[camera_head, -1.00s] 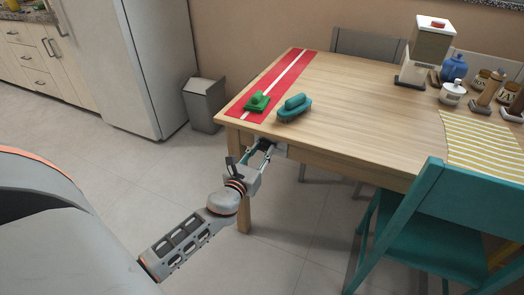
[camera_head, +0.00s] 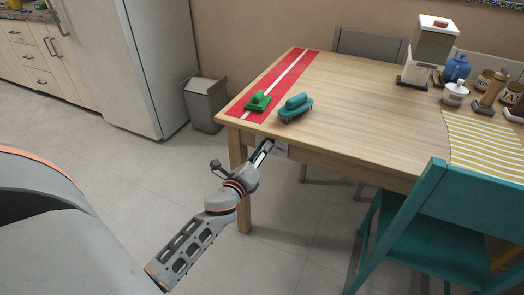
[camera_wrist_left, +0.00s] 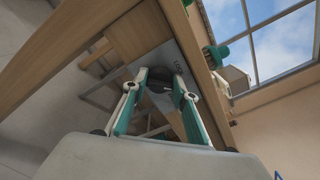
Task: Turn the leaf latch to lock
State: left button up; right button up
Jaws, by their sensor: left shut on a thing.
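A grey metal plate with small lettering is fixed at the near edge of the wooden table; it shows in the head view (camera_head: 279,150) and in the left wrist view (camera_wrist_left: 180,60). A dark latch knob (camera_wrist_left: 160,81) sits on this plate, between my fingers. My left gripper (camera_head: 266,149) is at the table edge, shut on the latch; its fingertips also show on both sides of the knob in the left wrist view (camera_wrist_left: 162,84). The fingers partly hide the latch, so its exact angle is unclear. My right gripper is not in view.
A green brush (camera_head: 258,102) lies on a red runner (camera_head: 290,72) on the table (camera_head: 365,110). A teal brush (camera_head: 296,108) is beside it. A teal chair (camera_head: 425,210) stands at the right, a grey bin (camera_head: 205,103) behind left. The floor left of the table is clear.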

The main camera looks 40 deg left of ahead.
pick_arm(q)
jog(key=n+p, duration=0.1)
jog(key=n, duration=0.7)
jog(key=shift+f, duration=0.1)
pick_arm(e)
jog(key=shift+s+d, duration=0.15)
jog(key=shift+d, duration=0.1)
pick_arm(q)
jog(key=shift+n, duration=0.4)
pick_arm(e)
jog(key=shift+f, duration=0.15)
pick_arm(q)
jog(key=o, duration=1.1)
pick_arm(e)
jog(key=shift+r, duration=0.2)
pick_arm(q)
jog(key=shift+s+f, duration=0.1)
jog(key=v, duration=1.2)
